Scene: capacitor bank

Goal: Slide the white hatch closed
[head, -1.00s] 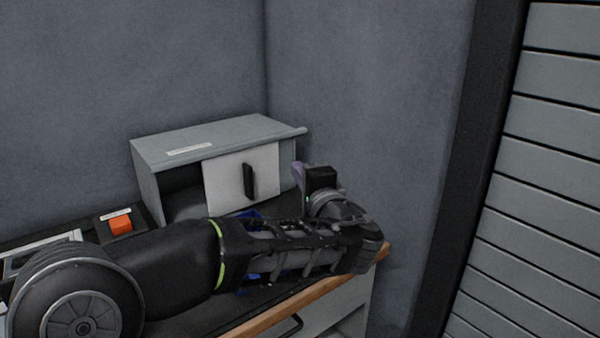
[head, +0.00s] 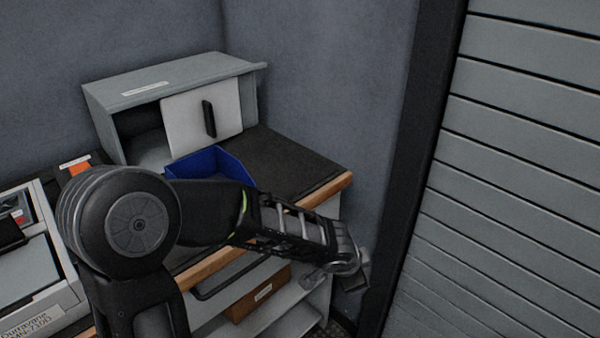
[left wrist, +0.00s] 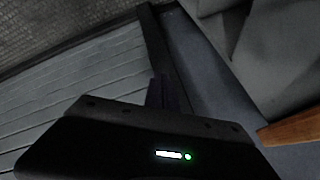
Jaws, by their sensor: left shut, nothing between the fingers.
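The white hatch (head: 185,120) is a flat sliding panel with an upright black handle (head: 209,118). It stands in the front of a grey cabinet (head: 175,78) at the back of the bench. It covers the middle and right of the opening, and a dark gap (head: 138,122) shows at the left. My left gripper (head: 358,274) is off the bench's front right corner, lower than the hatch and well away from it. In the left wrist view its fingers (left wrist: 168,94) are together with nothing between them. My right gripper is out of view.
A blue bin (head: 212,164) sits in front of the hatch, partly behind my left arm. The dark bench top (head: 285,163) is clear to the right. A wooden edge (head: 325,189) runs along its front. A slatted shutter (head: 520,160) stands at the right.

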